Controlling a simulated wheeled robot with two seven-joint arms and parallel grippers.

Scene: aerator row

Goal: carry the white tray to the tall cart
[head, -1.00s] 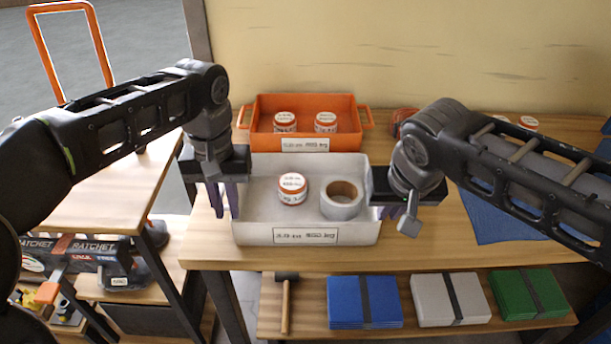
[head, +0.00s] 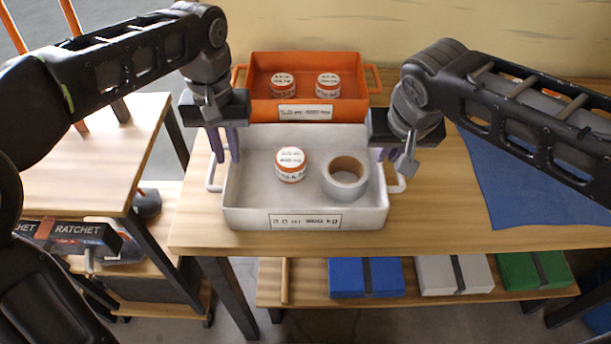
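The white tray (head: 240,208) sits on the wooden workbench, holding a red-and-white labelled jar (head: 291,164) and a roll of grey tape (head: 345,182). A handle shows at each end of it. My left gripper (head: 224,145) is open over the tray's left side, its two purple fingers apart and pointing down. My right gripper (head: 390,155) is at the right wall, above that handle; its fingers are partly hidden, so its opening is unclear. A wooden-topped cart (head: 100,150) with orange uprights stands at the left; I cannot tell if it is the tall one.
An orange tray (head: 262,112) with two jars stands just behind the white tray. A blue cloth (head: 510,190) lies on the bench at right. Blue, white and green boxes (head: 366,278) are on the lower shelf.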

